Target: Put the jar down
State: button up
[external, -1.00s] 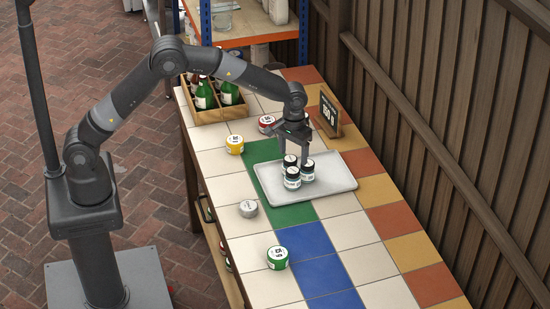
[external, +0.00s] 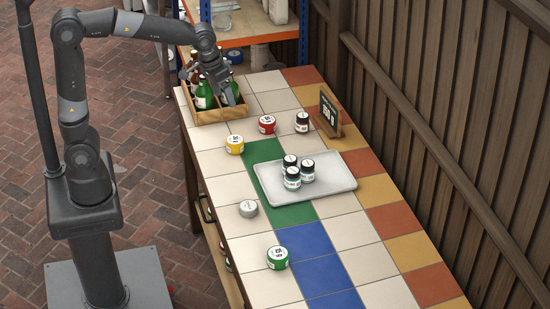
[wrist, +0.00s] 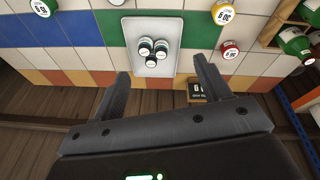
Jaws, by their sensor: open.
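Three small jars with black lids and pale labels stand upright, close together, on the light grey tray (external: 335,184): a rear jar (external: 289,163), a right jar (external: 307,171) and a front jar (external: 292,178). The wrist view also shows this group on the tray (wrist: 134,25), apart from my fingers. My gripper (external: 213,86) is open and empty, raised over the bottle crate at the far left of the table, well away from the tray. Its two spread fingers (wrist: 162,72) show in the wrist view with nothing between them.
A wooden crate (external: 213,115) holds green and brown bottles close to my gripper. Yellow (external: 234,145), red (external: 267,124), black-lidded (external: 302,122), grey (external: 248,208) and green (external: 277,258) containers stand around the tray. A small sign (external: 329,113) stands by the fence. The blue tiles are clear.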

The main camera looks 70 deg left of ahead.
jog(key=s+a+m+t, duration=0.2)
jog(key=s+a+m, duration=0.1)
jog(key=s, duration=1.8)
jog(key=shift+s+t, duration=0.3)
jog(key=shift+s, duration=0.1)
jog(key=shift+o, duration=0.3)
